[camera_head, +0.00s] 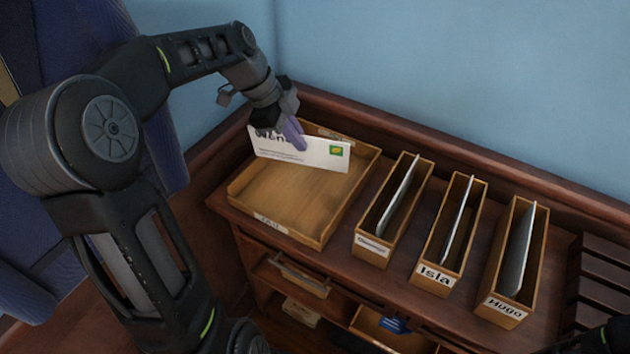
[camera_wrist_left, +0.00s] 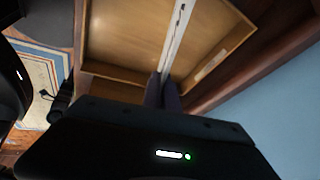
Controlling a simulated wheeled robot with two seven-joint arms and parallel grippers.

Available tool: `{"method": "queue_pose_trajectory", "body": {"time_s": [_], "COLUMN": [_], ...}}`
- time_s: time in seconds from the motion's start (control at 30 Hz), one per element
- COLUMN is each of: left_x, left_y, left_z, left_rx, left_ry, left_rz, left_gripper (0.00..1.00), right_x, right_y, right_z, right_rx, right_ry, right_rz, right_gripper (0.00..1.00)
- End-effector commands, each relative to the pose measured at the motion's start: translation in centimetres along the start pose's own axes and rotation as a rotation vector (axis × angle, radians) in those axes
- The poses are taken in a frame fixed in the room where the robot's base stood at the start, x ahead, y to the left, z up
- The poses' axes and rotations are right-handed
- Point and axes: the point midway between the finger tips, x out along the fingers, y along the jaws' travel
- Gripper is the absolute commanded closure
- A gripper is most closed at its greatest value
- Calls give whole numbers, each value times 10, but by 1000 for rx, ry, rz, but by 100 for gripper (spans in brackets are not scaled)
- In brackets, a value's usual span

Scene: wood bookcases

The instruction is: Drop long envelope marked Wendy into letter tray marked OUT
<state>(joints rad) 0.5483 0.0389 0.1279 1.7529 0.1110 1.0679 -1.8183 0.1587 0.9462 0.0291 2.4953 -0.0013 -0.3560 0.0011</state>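A long white envelope (camera_head: 320,155) with a green stamp and a partly covered name that starts "Wen" is held over the wide wooden tray (camera_head: 262,218) in the head view. My left gripper (camera_head: 295,138) is shut on its upper edge. The left wrist view shows the envelope (camera_wrist_left: 179,35) edge-on between the fingers (camera_wrist_left: 162,90), with the tray (camera_wrist_left: 110,70) floor behind it. The tray looks empty. The label on the tray's front is too small to read. My right gripper is not clearly visible; only a dark part of my right arm shows at the lower right.
Three narrow wooden slots stand to the right of the tray, each with an envelope: one with a hard-to-read label (camera_head: 372,249), one marked Isla (camera_head: 435,277), one marked Hugo (camera_head: 504,307). A wall (camera_head: 450,70) closes the back. Shelves with drawers are below.

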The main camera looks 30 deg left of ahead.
Motion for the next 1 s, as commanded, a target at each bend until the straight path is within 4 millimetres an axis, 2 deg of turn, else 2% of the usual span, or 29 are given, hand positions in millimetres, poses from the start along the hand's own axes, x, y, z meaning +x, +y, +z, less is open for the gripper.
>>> {"method": "queue_pose_trajectory", "body": {"time_s": [0.37, 0.7, 1.0], "left_x": [4, 4, 3], "left_y": [2, 2, 2], "left_z": [6, 6, 6], "left_rx": [1, 1, 1], "left_ry": [0, 0, 0], "left_rz": [0, 0, -1], "left_gripper": [100, 72, 72], "right_x": [4, 4, 4], "right_y": [1, 1, 2], "right_z": [0, 0, 0], "right_rx": [0, 0, 0], "right_ry": [1, 0, 0], "right_rz": [0, 0, 0], "right_gripper": [72, 72, 72]}}
